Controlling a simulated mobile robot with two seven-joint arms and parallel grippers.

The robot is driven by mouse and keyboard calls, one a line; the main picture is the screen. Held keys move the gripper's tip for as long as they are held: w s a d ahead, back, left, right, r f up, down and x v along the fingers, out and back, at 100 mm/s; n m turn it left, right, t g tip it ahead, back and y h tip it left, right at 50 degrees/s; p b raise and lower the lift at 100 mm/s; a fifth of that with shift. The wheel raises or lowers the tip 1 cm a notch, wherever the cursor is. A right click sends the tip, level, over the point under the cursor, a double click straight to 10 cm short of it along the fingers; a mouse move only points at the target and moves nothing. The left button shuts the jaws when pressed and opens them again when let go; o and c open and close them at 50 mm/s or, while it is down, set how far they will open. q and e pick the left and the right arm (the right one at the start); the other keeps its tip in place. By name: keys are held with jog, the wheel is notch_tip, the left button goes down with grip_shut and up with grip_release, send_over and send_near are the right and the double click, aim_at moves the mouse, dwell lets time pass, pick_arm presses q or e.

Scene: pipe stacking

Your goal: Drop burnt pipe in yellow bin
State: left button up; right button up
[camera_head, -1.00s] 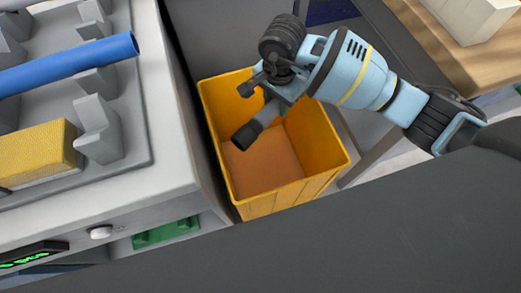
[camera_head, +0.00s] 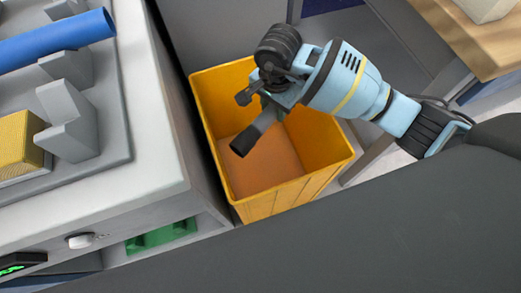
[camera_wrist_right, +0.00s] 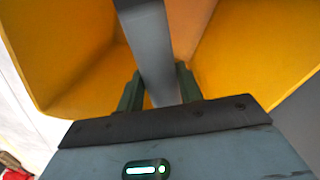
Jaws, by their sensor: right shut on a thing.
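The yellow bin (camera_head: 290,192) stands on the floor beside the grey workbench, open at the top, and its floor looks bare where it shows. My right gripper (camera_head: 268,112) is over the bin and shut on the dark grey burnt pipe (camera_head: 250,139). The pipe is tilted, its open end pointing down and left over the bin's opening. In the right wrist view the pipe (camera_wrist_right: 152,50) runs between the two fingers (camera_wrist_right: 158,88), with the yellow bin walls (camera_wrist_right: 65,45) around it. My left gripper is not in view.
A wooden table (camera_head: 470,35) stands at upper right. The bin's opening below the pipe is clear.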

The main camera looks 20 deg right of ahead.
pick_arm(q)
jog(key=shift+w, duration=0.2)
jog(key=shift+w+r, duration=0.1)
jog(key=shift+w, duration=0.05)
pick_arm(e)
jog(key=o, duration=1.1)
notch_tip(320, 180, up, 7)
jog(key=shift+r+p, duration=0.1)
jog(key=shift+p, duration=1)
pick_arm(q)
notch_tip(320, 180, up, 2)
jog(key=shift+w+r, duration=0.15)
pick_arm(e)
jog(key=shift+r, duration=0.3)
